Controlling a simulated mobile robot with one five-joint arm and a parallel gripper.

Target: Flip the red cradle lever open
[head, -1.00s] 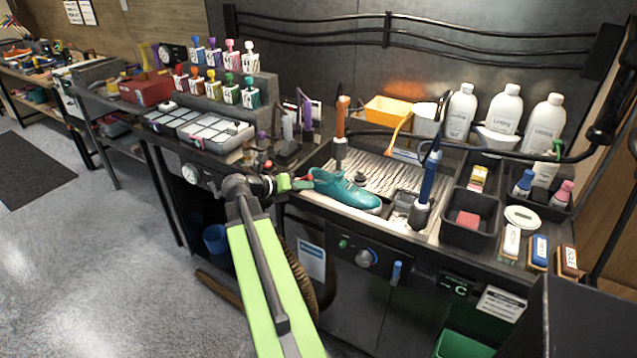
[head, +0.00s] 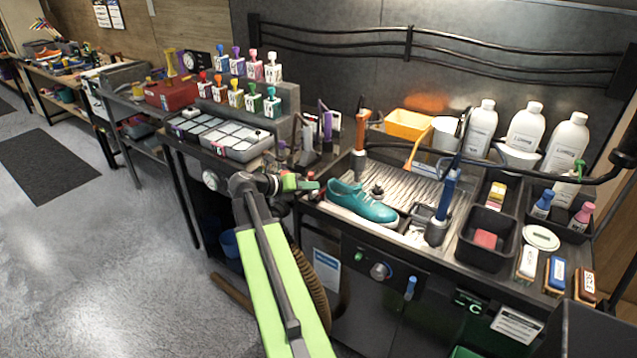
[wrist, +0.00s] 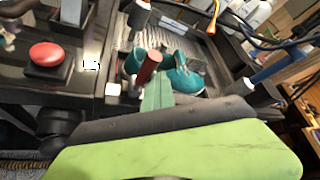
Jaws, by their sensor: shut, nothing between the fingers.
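The red cradle lever (wrist: 149,67) shows in the wrist view as a short red cylinder standing just beyond my fingertips. In the head view the red lever (head: 309,185) is a small red piece at the tip of my gripper (head: 297,184). My gripper, also in the wrist view (wrist: 156,86), is shut and empty. It is at or very near the lever; I cannot tell whether they touch. The teal sneaker (head: 362,205) lies in the ribbed wash tray to the right of the lever. The lever's base and pivot are hidden behind my gripper.
An orange-handled tool (head: 361,130) and a blue-handled tool (head: 446,196) stand around the wash tray (head: 405,180). In the wrist view a red button (wrist: 47,54) sits on a dark block to the left. Stamps and lidded trays (head: 240,145) fill the left counter.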

